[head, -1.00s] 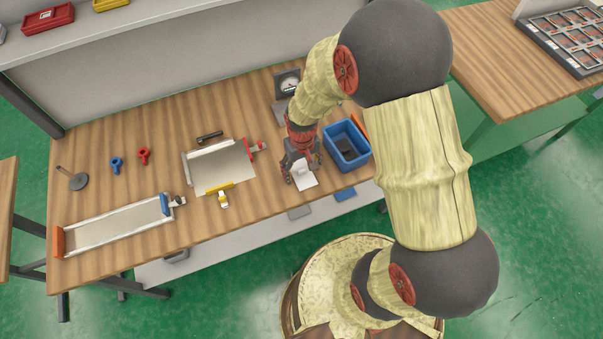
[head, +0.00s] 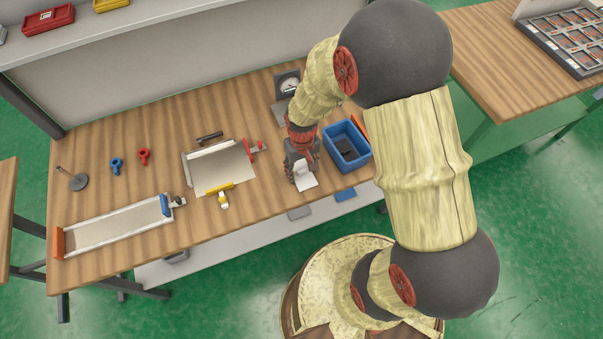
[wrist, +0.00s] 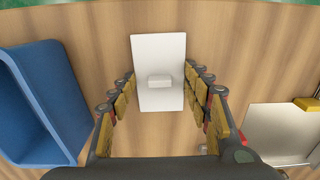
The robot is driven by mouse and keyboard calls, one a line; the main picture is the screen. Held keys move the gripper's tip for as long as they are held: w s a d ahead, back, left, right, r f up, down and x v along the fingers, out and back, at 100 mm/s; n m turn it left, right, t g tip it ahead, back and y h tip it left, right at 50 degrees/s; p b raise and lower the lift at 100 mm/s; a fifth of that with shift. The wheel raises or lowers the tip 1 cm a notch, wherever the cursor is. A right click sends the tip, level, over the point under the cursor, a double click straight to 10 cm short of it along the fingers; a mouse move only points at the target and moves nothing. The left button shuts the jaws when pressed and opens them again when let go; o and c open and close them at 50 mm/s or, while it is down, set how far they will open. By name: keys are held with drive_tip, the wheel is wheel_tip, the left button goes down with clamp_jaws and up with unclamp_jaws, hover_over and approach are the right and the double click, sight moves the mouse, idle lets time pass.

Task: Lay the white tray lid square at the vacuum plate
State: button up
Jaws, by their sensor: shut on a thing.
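The white tray lid (head: 306,180) is a flat rectangle near the front of the wooden bench, with a small raised block at its middle. It shows large in the wrist view (wrist: 158,52), between my fingers. My gripper (head: 301,168) points down over the lid and is shut on it, a finger row at each long side (wrist: 158,88). Left of it lies a square metal plate (head: 222,170) with pale rails, a red clamp and a yellow clamp. A longer plate (head: 115,226) with orange and blue ends lies further left. Neither is labelled as the vacuum plate.
A dial gauge (head: 288,84) stands behind. A black handle (head: 209,137), blue and red knobs (head: 144,156) and a round-based rod (head: 78,181) are further left. Bare bench separates lid and square plate.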

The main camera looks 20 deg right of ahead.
sight(302, 171)
drive_tip(key=shift+r, duration=0.1)
drive_tip(key=shift+c, duration=0.4)
drive_tip(key=shift+r+p, duration=2.8)
drive_tip(key=shift+r, duration=0.6)
drive_tip(key=w+b, duration=0.1)
drive_tip(key=w, duration=0.9)
drive_tip(key=shift+w, duration=0.3)
